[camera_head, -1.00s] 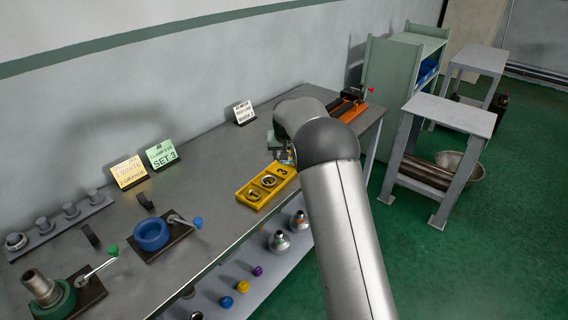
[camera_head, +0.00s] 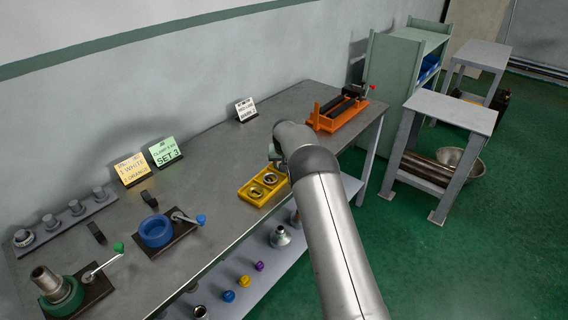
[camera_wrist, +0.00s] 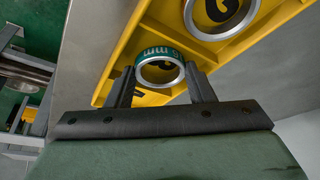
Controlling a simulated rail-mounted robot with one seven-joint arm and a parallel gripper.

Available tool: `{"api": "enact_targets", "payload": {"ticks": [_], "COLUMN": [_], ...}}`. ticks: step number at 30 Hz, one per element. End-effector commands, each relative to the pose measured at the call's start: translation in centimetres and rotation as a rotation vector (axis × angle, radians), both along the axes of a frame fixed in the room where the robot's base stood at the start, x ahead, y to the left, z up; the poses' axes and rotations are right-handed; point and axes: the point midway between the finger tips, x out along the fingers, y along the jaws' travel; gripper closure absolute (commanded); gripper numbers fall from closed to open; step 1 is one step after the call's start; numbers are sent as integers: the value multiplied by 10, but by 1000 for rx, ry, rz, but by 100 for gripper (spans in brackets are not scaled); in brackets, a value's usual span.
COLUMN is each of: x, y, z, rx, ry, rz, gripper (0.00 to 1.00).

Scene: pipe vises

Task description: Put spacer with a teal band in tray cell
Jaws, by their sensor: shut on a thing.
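The spacer with a teal band (camera_wrist: 152,57) is a short metal ring between my gripper's fingers (camera_wrist: 161,82). My gripper is shut on it. In the wrist view it overlaps the yellow tray (camera_wrist: 118,52); I cannot tell whether it touches the tray. Another metal ring (camera_wrist: 232,28) sits in a tray cell over a dark numeral. In the head view the yellow tray (camera_head: 244,198) lies near the front edge of the bench, with rings in two cells. My arm end hides its far right end and the held spacer.
An orange vise (camera_head: 326,122) stands at the bench's right end, behind my arm. A blue vise (camera_head: 156,231) and a green vise (camera_head: 62,296) stand to the left. Sign cards (camera_head: 165,151) line the back. The bench between the tray and the cards is clear.

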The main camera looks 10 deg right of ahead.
Motion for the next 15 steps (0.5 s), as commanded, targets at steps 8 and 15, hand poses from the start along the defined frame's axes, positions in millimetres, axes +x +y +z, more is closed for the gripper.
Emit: {"api": "enact_targets", "payload": {"ticks": [8,15], "x": [0,0], "y": [0,0], "z": [-4,-1], "rx": [0,0], "ry": [1,1], "rz": [0,0], "gripper": [43,43]}}
